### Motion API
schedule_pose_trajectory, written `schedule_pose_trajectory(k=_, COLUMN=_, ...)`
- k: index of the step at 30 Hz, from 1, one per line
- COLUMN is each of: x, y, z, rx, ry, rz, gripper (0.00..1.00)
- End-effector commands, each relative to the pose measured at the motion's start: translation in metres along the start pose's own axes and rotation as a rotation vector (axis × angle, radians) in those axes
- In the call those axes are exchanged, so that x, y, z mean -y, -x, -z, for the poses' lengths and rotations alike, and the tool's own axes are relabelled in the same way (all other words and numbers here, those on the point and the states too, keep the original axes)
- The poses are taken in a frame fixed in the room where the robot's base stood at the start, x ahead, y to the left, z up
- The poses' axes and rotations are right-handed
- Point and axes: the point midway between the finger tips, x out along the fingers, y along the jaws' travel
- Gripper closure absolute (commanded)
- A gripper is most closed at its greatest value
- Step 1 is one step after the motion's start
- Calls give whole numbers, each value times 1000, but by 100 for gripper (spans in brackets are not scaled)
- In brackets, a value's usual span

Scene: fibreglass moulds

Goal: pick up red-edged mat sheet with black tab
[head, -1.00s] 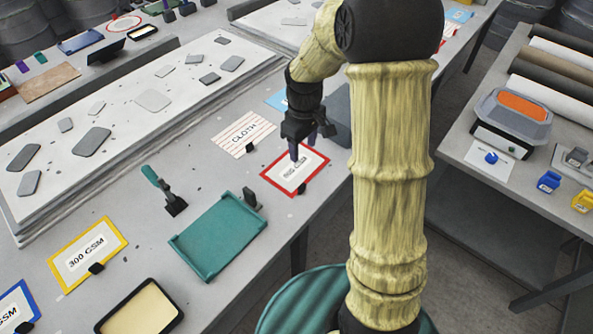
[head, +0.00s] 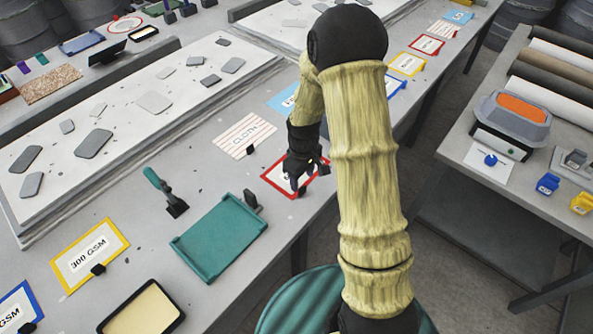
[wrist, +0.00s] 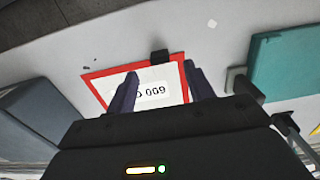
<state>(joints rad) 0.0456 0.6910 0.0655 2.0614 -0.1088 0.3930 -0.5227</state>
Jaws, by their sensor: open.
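The red-edged mat sheet (head: 272,186) lies flat on the grey bench, with a white label that is partly covered by my gripper. In the wrist view the sheet's red border (wrist: 120,69) and part of its label, upside down, show beneath the fingers. Its black tab (wrist: 159,57) sits on one edge of the sheet; in the head view the tab (head: 302,190) is just beside my fingers. My gripper (head: 298,184) is open and empty, low over the sheet. In the wrist view its two dark fingers (wrist: 162,88) are spread over the label; contact cannot be told.
A teal tray (head: 220,240) stands left of the sheet, with a teal-handled tool (head: 165,190) beyond it. The striped CLOTH sheet (head: 245,135) lies behind. A yellow-edged 300 GSM sheet (head: 90,255) is at left. A dark grey block (wrist: 35,115) is close by in the wrist view.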

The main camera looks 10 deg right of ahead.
Motion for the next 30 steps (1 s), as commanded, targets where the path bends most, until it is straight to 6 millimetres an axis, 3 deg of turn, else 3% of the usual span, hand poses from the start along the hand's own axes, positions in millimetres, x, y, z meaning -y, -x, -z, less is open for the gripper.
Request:
schedule_pose_trajectory(k=13, x=0, y=-7, z=0, rx=0, ry=0, rz=0, gripper=47)
schedule_pose_trajectory(k=24, x=0, y=-50, z=-4, rx=1, ry=1, rz=1, gripper=47)
schedule_pose_trajectory(k=30, x=0, y=-55, z=-3, rx=-1, ry=1, rz=-1, gripper=47)
